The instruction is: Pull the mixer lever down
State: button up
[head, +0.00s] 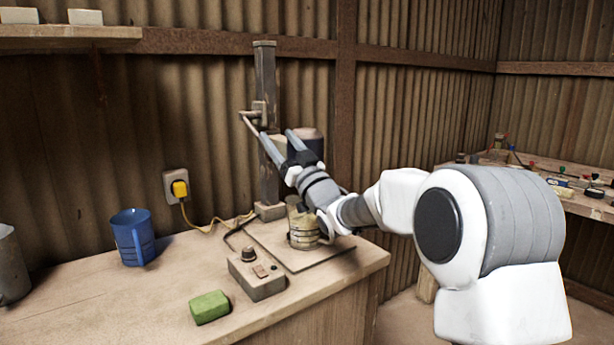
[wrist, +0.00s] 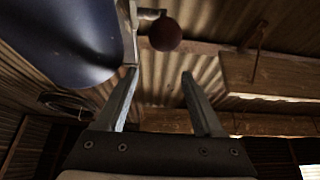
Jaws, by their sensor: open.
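The mixer's post (head: 265,80) stands upright against the wall, with a dark motor body (head: 308,140) beside it. In the wrist view a blue rounded body (wrist: 60,40), apparently the motor housing, fills the upper left. A short metal rod (wrist: 148,14) ends in a dark red ball knob (wrist: 166,35), apparently the lever's end. The knob shows beyond my fingertips, above the gap between them. My gripper (head: 265,124) is raised in front of the post, open and empty; its fingers also show in the wrist view (wrist: 160,75). The knob is not clear in the head view.
A jug (head: 303,228) stands on the mixer's base plate (head: 325,253), below my arm. A control box (head: 256,277), green block (head: 209,307) and blue cup (head: 133,237) are on the bench. A yellow plug (head: 180,189) has a cable. A shelf (head: 60,37) is at upper left.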

jog(key=v, duration=1.3)
jog(key=shift+s, duration=0.2)
jog(key=shift+f, duration=0.15)
